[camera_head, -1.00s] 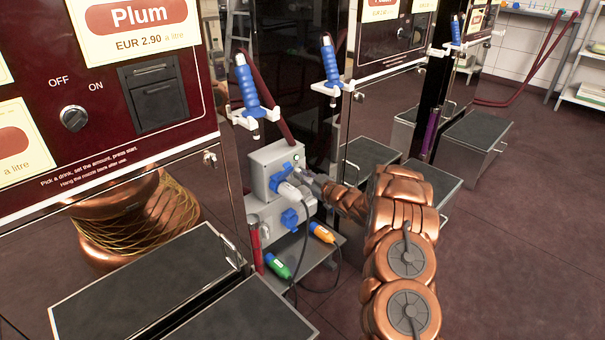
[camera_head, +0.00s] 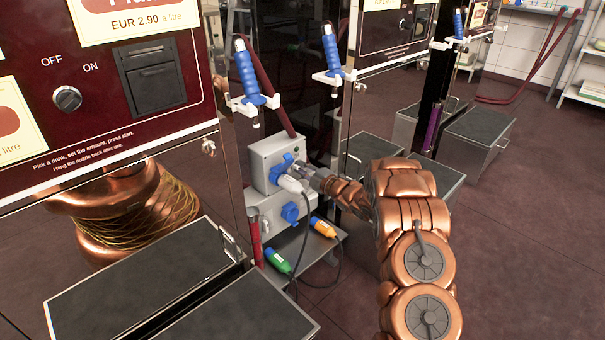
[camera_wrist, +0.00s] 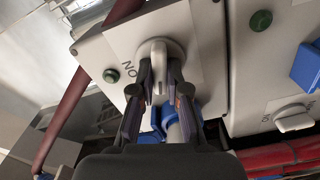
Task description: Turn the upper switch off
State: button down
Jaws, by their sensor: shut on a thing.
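The upper switch is a white rotary knob (camera_wrist: 158,52) on the front of the upper grey box (camera_wrist: 208,60), with an ON label beside it. In the wrist view my gripper (camera_wrist: 160,78) has its fingers on both sides of the knob's grip bar and is shut on it. In the head view my gripper (camera_head: 304,169) reaches the upper box (camera_head: 262,155) from the right and hides the knob. A white plug (camera_head: 290,184) sits in the box's blue socket, just left of my gripper. The knob's exact pointing direction is hard to tell.
The lower box (camera_wrist: 245,95) has its own white switch (camera_wrist: 293,118) and a blue socket cover (camera_head: 291,213). Green (camera_head: 278,261) and orange (camera_head: 323,228) connectors lie on the shelf below, with a dark cable. Open floor is to the right.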

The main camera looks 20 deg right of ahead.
jog(key=shift+f+n+b, duration=0.1)
jog(key=shift+n+b, duration=1.3)
jog(key=shift+n, duration=0.2)
jog(key=c, duration=1.2)
grip_release()
jog(key=shift+o, duration=0.2)
jog(key=v, duration=1.2)
